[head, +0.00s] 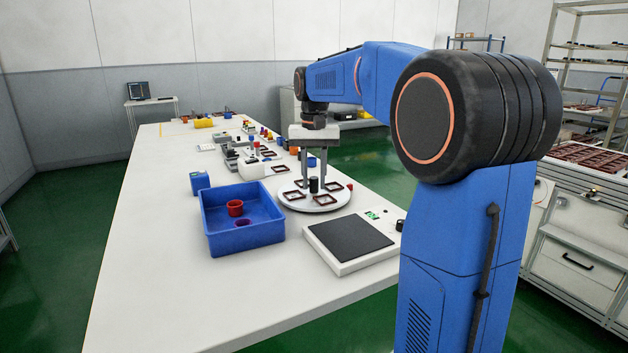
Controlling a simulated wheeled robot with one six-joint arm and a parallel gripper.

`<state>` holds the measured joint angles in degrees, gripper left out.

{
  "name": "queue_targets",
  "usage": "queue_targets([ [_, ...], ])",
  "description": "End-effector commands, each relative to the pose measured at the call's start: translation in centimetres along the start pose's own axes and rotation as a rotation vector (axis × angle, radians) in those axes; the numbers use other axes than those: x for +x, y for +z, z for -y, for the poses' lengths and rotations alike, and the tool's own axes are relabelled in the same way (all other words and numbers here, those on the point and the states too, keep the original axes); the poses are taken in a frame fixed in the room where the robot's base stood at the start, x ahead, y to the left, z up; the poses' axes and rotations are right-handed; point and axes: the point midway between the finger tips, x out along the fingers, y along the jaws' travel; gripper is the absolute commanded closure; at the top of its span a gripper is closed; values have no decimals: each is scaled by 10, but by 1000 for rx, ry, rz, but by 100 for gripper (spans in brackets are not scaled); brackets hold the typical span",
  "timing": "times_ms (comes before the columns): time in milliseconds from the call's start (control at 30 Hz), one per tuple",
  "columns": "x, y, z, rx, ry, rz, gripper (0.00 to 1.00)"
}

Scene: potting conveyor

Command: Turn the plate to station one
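The plate (309,207) is a round white disc on the white table, with several dark red square frames (325,199) near its rim. A short black knob (314,186) stands upright at its middle. My gripper (314,178) points straight down over the plate. Its two grey fingers are apart, one on each side of the knob in this view. Whether they touch the knob is too small to tell. A small red piece (350,187) is at the plate's right edge. No station label can be read.
A blue bin (240,240) holding a red cup (235,208) and a purple ring stands left of the plate. A black-topped scale (349,238) is in front. A blue box (200,181) and several small devices stand farther back. The table's near left is clear.

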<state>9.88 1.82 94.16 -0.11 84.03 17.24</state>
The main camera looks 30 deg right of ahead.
Motion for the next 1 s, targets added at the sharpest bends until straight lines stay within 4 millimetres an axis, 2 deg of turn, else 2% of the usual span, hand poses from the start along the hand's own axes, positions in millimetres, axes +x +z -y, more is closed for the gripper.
queue_targets([
  [333,4,0,0,0,0,1,72],
  [433,3,0,0,0,0,1,96],
  [467,3,0,0,0,0,1,100],
  [767,3,0,0,-16,0,0,100],
  [1000,3,0,0,-118,0,0,100],
])
